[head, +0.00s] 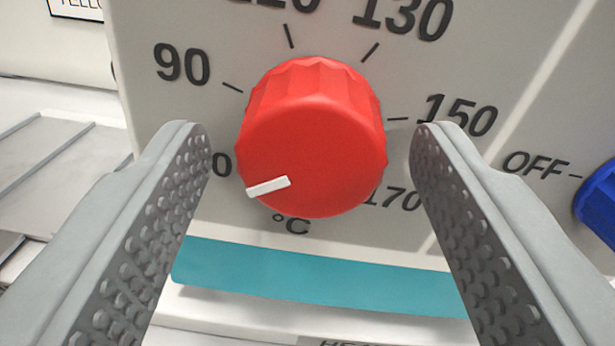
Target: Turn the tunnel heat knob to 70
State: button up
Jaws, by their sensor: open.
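The red tunnel heat knob (312,150) with a fluted rim stands on a pale panel in the middle of the head view. Its white pointer mark (268,186) sits at the lower left of its face and points left and slightly down. Printed numbers 90, 130, 150 and 170 ring the knob, with °C below. A label at its left shows only a 0; the rest is hidden behind my left finger. Whether the pointer lines up with that label I cannot tell. My gripper (313,140) is open, its fingers on either side of the knob, with gaps on both sides.
A blue knob (598,203) with an OFF label is at the right edge, beyond my right finger. A teal strip (310,280) runs below the red knob. Grey slats (60,150) lie at the left, and a framed label (78,8) is at the upper left.

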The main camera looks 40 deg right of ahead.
jog(key=v, duration=1.7)
jog(key=shift+s, duration=0.2)
jog(key=shift+a, duration=0.1)
jog(key=s+a+r+n+t+y, duration=0.1)
jog(key=s+a+r+t+y, duration=0.15)
jog(key=s+a+r, duration=0.35)
jog(key=s+a+r+n+t+y, duration=0.15)
jog(key=s+a+y, duration=0.25)
jog(key=s, duration=0.4)
jog(key=s+a+n+g+y, duration=0.1)
jog(key=s+a, duration=0.1)
jog(key=s, duration=0.7)
jog(key=s+a+g+y, duration=0.1)
jog(key=s+a+y, duration=0.1)
jog(key=s, duration=0.8)
jog(key=shift+s+a+f+n, duration=0.2)
jog(key=shift+a+f+n, duration=0.2)
jog(key=shift+a, duration=0.35)
